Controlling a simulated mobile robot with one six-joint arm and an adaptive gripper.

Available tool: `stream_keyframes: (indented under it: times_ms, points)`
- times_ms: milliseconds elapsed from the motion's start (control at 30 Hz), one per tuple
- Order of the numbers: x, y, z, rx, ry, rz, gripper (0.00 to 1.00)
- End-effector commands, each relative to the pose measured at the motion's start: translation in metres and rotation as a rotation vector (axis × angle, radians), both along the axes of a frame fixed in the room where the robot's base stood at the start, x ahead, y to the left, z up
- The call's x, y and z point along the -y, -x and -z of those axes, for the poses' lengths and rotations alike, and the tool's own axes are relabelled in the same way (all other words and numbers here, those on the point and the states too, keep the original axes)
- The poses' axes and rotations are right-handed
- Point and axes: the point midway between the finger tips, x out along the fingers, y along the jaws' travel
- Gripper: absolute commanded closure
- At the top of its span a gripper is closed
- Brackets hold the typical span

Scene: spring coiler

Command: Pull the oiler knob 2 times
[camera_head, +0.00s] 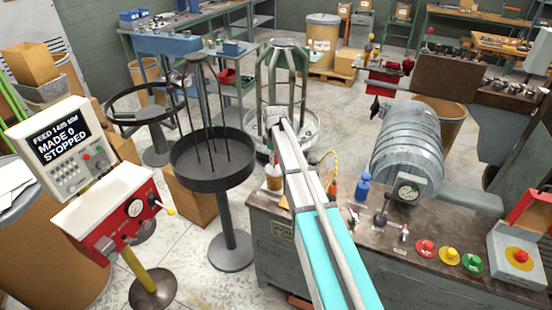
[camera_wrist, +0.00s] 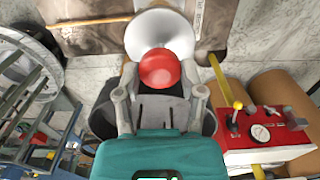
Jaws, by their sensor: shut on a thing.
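In the wrist view, the round red knob (camera_wrist: 160,68) sits between the two fingertips of my gripper (camera_wrist: 160,82). The fingers are closed in on it from both sides. A white round body (camera_wrist: 160,32) lies just beyond the knob. In the head view, a small vessel with amber contents (camera_head: 273,179) stands at the bench's left edge, beside my arm; I cannot tell for sure that it is the oiler. My arm reaches across the bench, and its gripper and the knob cannot be made out clearly there.
A round black tray stand (camera_head: 213,165) and a red control box (camera_head: 118,215) are to the left. The red box also shows at right in the wrist view (camera_wrist: 262,140).

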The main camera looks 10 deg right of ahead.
Motion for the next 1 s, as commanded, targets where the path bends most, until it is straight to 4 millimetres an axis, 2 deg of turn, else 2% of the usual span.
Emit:
stream_keyframes:
  times_ms: [433,833,867,1000]
  points:
    - [-0.001,0.001,-0.025,-0.003,-0.002,-0.001,1.00]
    - [-0.002,0.001,-0.025,-0.002,-0.003,-0.001,1.00]
    - [-0.002,0.001,-0.025,-0.002,-0.003,-0.001,0.43]
    - [-0.001,0.001,-0.025,-0.001,-0.002,-0.001,0.17]
